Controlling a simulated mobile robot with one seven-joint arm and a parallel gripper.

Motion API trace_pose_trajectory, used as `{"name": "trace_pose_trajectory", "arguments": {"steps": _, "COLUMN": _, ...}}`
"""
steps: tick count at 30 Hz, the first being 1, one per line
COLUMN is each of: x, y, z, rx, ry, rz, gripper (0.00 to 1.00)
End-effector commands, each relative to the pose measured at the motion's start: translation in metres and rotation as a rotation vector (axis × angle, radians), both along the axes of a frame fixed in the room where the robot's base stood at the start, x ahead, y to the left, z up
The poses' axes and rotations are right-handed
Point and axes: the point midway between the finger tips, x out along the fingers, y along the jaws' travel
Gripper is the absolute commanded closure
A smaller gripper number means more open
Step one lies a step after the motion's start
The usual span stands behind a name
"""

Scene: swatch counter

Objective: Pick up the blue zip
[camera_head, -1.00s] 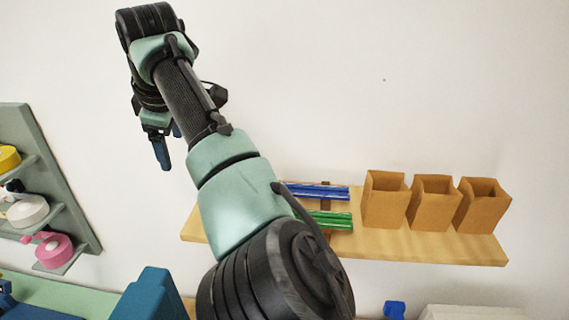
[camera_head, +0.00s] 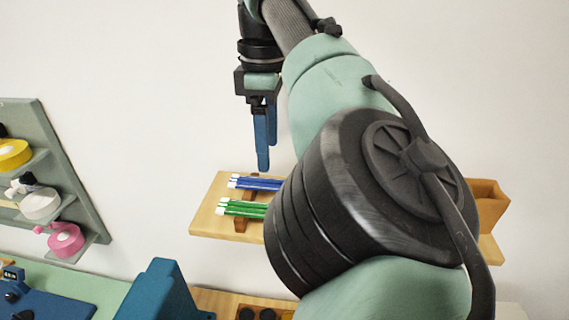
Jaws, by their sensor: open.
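Blue zips (camera_head: 257,183) with white ends lie at the back of a wooden wall shelf (camera_head: 207,222). Their right ends are hidden behind my arm. Green zips (camera_head: 242,208) lie in front of them on the same shelf. My gripper (camera_head: 266,158) has blue fingers pointing down and shows above the blue zips in the picture. It appears apart from them and holds nothing that I can see.
A grey-green rack (camera_head: 73,180) with yellow, white and pink rolls hangs at the left. A blue object (camera_head: 158,290) stands on the counter below.

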Motion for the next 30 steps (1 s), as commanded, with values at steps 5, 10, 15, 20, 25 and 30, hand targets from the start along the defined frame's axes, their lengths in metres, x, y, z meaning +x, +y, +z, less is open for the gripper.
{"name": "trace_pose_trajectory", "arguments": {"steps": 5, "x": 0.0, "y": 0.0, "z": -0.012, "rx": 0.0, "ry": 0.0, "rz": 0.0, "gripper": 0.22}}
{"name": "trace_pose_trajectory", "arguments": {"steps": 10, "x": 0.002, "y": 0.001, "z": -0.022, "rx": -0.001, "ry": 0.001, "rz": -0.001, "gripper": 0.22}}
{"name": "trace_pose_trajectory", "arguments": {"steps": 15, "x": 0.005, "y": 0.002, "z": -0.044, "rx": 0.0, "ry": 0.003, "rz": -0.001, "gripper": 0.22}}
{"name": "trace_pose_trajectory", "arguments": {"steps": 20, "x": 0.005, "y": 0.002, "z": -0.062, "rx": 0.001, "ry": 0.001, "rz": 0.0, "gripper": 0.22}}
{"name": "trace_pose_trajectory", "arguments": {"steps": 25, "x": 0.006, "y": 0.002, "z": -0.066, "rx": 0.001, "ry": -0.001, "rz": -0.001, "gripper": 0.22}}
{"name": "trace_pose_trajectory", "arguments": {"steps": 30, "x": 0.006, "y": 0.002, "z": -0.065, "rx": 0.001, "ry": -0.001, "rz": -0.001, "gripper": 0.39}}
